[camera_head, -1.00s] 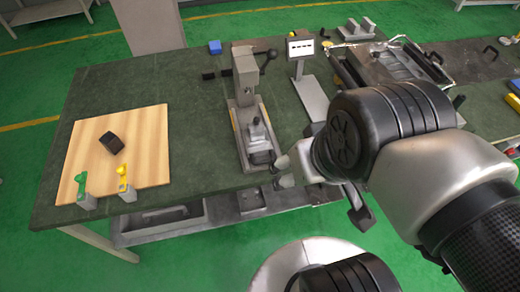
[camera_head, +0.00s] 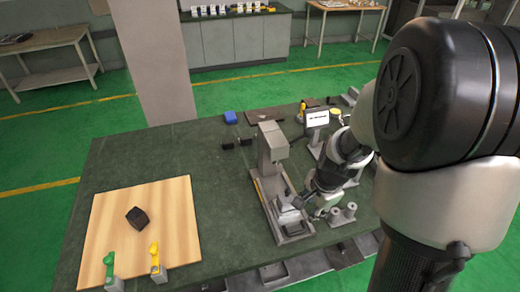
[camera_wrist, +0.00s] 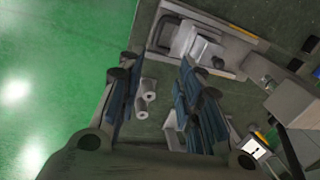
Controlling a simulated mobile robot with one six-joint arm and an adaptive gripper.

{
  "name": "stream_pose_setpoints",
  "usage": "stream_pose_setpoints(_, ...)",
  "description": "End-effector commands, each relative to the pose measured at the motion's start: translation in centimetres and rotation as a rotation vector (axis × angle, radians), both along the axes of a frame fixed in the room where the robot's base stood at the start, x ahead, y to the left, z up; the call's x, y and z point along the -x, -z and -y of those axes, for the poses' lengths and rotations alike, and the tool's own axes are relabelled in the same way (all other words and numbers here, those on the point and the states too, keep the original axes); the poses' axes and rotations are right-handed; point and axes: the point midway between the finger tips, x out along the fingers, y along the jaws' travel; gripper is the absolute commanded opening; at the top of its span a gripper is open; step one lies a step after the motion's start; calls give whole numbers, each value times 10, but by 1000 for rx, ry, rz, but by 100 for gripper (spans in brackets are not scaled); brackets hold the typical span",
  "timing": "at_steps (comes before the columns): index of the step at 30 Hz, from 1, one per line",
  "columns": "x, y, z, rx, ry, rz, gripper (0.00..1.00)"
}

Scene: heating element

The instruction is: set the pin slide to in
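A grey press-like fixture (camera_head: 272,150) stands on the dark green bench, with a long base. A light metal sliding block (camera_head: 288,214), which looks like the pin slide, sits at the front end of this base. The block also shows at the top of the wrist view (camera_wrist: 204,46). Whether it is in or out cannot be told. My gripper (camera_head: 308,200) is just right of the block in the head view. In the wrist view my gripper (camera_wrist: 158,95) has its two blue-padded fingers wide apart, with nothing between them clearly held.
A small display (camera_head: 317,118) stands behind. A wooden board (camera_head: 170,210) with a dark block (camera_head: 137,217) lies left. Bench between board and fixture is clear.

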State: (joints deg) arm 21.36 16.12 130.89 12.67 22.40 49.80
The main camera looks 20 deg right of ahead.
Motion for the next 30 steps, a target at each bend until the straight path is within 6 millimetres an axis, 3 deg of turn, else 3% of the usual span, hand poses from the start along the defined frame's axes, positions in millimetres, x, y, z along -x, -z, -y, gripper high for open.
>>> stream_pose_setpoints(4,-2,17,11,-17,90,-14,33)
stream_pose_setpoints(11,-5,44,11,-20,99,-18,33)
stream_pose_setpoints(24,-24,139,10,-18,96,-17,33)
stream_pose_setpoints(30,-31,173,10,-18,97,-16,33)
